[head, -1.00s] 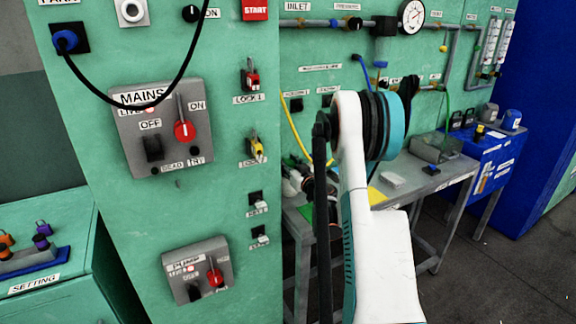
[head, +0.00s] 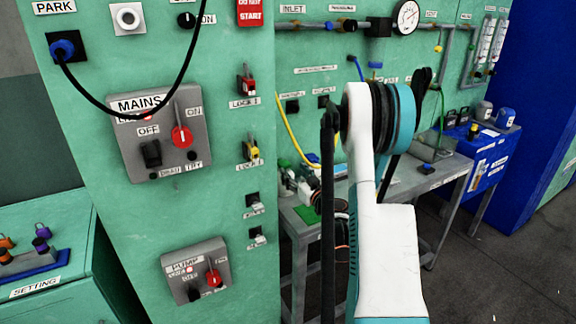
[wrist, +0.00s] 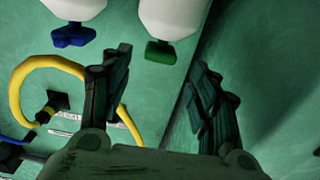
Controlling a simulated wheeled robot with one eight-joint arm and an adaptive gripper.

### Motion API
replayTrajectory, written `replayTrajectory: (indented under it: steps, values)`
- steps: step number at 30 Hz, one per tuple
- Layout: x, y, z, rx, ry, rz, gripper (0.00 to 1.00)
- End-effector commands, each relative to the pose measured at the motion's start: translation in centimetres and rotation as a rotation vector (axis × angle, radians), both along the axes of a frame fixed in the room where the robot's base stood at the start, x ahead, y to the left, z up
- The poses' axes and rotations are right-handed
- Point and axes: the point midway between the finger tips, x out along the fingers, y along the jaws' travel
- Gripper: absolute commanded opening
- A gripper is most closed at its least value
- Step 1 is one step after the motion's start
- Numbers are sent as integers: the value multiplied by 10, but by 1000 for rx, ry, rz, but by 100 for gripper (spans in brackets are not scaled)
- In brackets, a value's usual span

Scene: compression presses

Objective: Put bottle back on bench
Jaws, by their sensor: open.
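My gripper (wrist: 160,105) is open in the wrist view, with its two dark fingers apart and nothing between them. Two white rounded bodies hang at the top edge of that view, one with a blue fitting (wrist: 73,35) and one with a green fitting (wrist: 160,52). I cannot tell whether either is the bottle. In the head view a grey metal bench (head: 437,182) stands behind my arm, partly hidden by it. A small dark item with a blue top (head: 427,168) lies on it. No clear bottle shows on the visible bench top.
A blue cabinet (head: 488,160) at the right holds several small containers, among them a grey one (head: 483,110) and a blue one (head: 505,117). A yellow hose (wrist: 20,85) curves at left in the wrist view. The green control panel (head: 215,100) stands close by at left.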

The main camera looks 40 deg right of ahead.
Motion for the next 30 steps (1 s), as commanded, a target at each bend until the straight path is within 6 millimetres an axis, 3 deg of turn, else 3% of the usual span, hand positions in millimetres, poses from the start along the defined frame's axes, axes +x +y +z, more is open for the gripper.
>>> replayTrajectory:
  steps: [3,9,30]
  values:
    - [-20,4,1,0,0,-2,55]
    - [-37,9,-2,0,0,0,55]
    - [-39,10,0,-1,3,0,55]
